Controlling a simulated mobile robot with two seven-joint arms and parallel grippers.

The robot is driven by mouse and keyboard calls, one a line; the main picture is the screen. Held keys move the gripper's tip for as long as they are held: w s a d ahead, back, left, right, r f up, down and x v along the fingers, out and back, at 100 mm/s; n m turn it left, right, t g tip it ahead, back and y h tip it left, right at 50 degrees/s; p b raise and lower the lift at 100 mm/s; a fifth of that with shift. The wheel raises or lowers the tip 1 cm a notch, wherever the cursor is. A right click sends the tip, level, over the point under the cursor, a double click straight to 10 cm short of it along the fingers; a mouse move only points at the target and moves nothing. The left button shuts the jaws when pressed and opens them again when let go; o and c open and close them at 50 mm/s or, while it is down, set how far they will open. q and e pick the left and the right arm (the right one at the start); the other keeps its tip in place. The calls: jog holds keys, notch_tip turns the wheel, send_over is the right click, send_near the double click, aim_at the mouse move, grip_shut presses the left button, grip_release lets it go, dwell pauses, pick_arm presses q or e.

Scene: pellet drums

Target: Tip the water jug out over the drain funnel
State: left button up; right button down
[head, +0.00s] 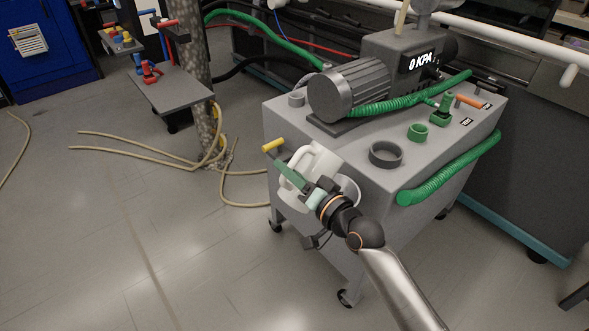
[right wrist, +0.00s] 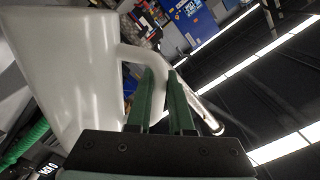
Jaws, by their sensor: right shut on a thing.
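The white water jug (head: 322,160) is at the near left corner of the grey pump cart and looks tilted. It also fills the left of the right wrist view (right wrist: 65,70). My right gripper (head: 285,172) is shut on the jug's handle; in the wrist view the green fingers (right wrist: 160,92) meet the handle. A dark grey open ring (head: 386,154) on the cart top, right of the jug, looks like the drain funnel. I see no water coming from the jug, and its contents are hidden. My left gripper is out of view.
The grey cart (head: 440,150) carries a motor (head: 350,90), a display reading 0 KPA (head: 421,61), green fittings and green hoses (head: 450,170). A yellow-ended handle (head: 272,145) sticks out near the jug. Beige hoses (head: 150,145) lie on the otherwise open floor at left.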

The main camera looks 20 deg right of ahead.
aim_at(292, 188)
jog(key=shift+s+a+f+n+b, duration=0.15)
jog(key=shift+f+n+b, duration=0.35)
jog(key=shift+n+b, duration=0.3)
jog(key=shift+f+n, duration=0.2)
jog(key=shift+n, duration=0.2)
jog(key=shift+f+n+b, duration=0.45)
jog(key=shift+f+n, duration=0.1)
jog(key=shift+n, duration=0.35)
jog(key=n, duration=0.1)
jog(key=f+b, duration=0.1)
jog(key=d+f+n, duration=0.1)
jog(key=shift+w+f+n+b, duration=0.25)
jog(key=shift+n+b, duration=0.05)
jog(key=shift+w+d+f+n+b, duration=0.1)
jog(key=shift+d+f+n+b, duration=0.1)
jog(key=shift+f+n+b, duration=0.25)
jog(key=shift+w+d+f+n, duration=0.1)
jog(key=shift+d+f+n, duration=0.15)
jog(key=shift+f+n, duration=0.25)
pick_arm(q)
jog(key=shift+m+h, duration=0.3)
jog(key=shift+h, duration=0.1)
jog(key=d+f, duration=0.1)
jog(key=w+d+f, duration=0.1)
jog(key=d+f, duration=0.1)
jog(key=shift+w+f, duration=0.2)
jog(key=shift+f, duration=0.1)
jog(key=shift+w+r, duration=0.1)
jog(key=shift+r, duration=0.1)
